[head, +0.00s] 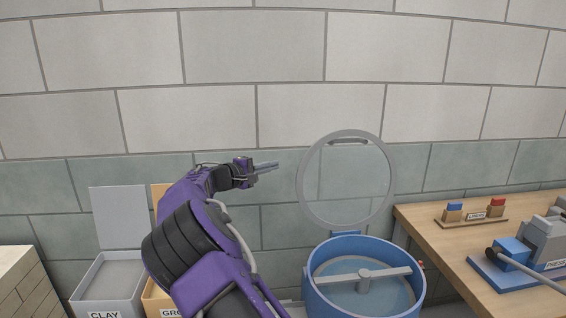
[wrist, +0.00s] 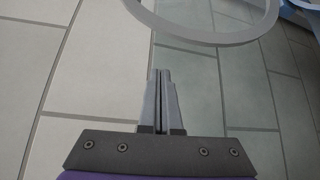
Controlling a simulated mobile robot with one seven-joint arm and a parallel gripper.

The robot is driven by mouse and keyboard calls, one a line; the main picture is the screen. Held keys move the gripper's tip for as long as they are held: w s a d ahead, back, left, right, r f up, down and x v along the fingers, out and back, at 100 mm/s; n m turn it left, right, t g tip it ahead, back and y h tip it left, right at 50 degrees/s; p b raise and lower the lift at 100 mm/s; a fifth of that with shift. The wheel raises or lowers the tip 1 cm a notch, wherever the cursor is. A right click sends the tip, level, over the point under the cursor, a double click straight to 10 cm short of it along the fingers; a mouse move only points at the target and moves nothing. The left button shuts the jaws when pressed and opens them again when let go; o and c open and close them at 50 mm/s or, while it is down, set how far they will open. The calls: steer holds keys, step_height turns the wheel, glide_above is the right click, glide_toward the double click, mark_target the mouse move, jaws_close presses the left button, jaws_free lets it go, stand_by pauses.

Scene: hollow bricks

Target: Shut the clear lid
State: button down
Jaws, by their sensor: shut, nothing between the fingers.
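The clear lid (head: 345,180) is a round transparent disc with a grey rim and a dark handle (head: 347,141) near its top. It stands raised, nearly upright, at the back of the blue round tub (head: 318,295). Part of its rim also shows at the top of the wrist view (wrist: 205,38). My gripper (head: 277,166) is to the left of the lid, at about the height of its upper half, apart from it in the picture. Its fingers are together and empty, as the wrist view (wrist: 160,72) shows.
Inside the tub is a grey crossbar (head: 388,273). A wooden table (head: 440,250) with a blue and grey press (head: 530,245) stands at right. A bin labelled CLAY (head: 105,285) with a raised lid is at left. A tiled wall stands behind.

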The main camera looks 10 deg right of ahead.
steer(key=r+p+x, duration=0.1)
steer(key=x, duration=0.9)
steer(key=shift+s+f, duration=0.1)
steer(key=shift+s, duration=2.05)
steer(key=shift+a, duration=0.1)
steer(key=shift+s, duration=0.1)
